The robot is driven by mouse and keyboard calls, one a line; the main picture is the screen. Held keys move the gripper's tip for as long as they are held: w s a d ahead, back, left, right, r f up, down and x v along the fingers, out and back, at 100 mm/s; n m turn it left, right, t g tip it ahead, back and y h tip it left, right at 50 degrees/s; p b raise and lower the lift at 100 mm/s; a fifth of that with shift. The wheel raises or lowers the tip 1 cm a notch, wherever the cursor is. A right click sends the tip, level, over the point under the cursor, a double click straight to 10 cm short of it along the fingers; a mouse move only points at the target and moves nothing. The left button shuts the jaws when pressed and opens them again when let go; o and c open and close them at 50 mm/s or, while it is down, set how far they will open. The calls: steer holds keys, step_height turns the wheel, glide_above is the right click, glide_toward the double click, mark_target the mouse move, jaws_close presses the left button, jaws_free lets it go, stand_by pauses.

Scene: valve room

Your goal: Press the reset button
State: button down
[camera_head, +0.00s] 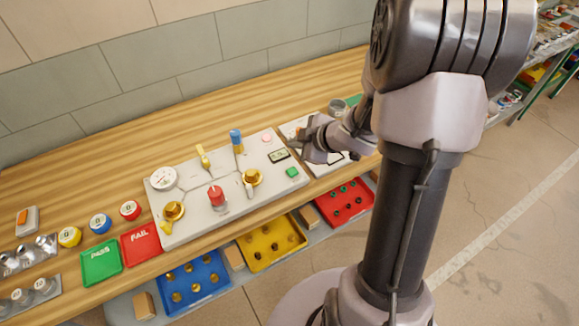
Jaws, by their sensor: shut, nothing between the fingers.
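A light grey valve panel (226,227) lies on the wooden bench. At its right end is a small green square button (292,172), likely the reset button, though no label is readable. Above it are a small dark display (279,156) and a pale pink round lamp (267,138). My arm hides part of the second board.
The panel carries a red knob (216,196), brass valves (173,212), a blue-handled valve (236,139) and a gauge (162,178). Green PASS (101,264) and red FAIL (140,244) trays lie left. Coloured bins stand on the shelf below. The bench behind the panel is clear.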

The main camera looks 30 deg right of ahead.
mark_target(295, 172)
steer(key=shift+f, duration=0.1)
step_height(295, 172, down, 9)
steer(key=b, duration=0.8)
steer(key=shift+r+b, duration=0.2)
steer(key=shift+b, duration=0.2)
steer(key=shift+f, duration=0.15)
stand_by(1.1)
steer(key=shift+f, duration=0.3)
steer(key=shift+f+b, duration=0.45)
steer(key=shift+b, duration=0.15)
stand_by(0.4)
steer(key=shift+r, duration=0.1)
steer(key=shift+r+p, duration=0.8)
steer(key=shift+p, duration=0.2)
steer(key=shift+r, duration=0.1)
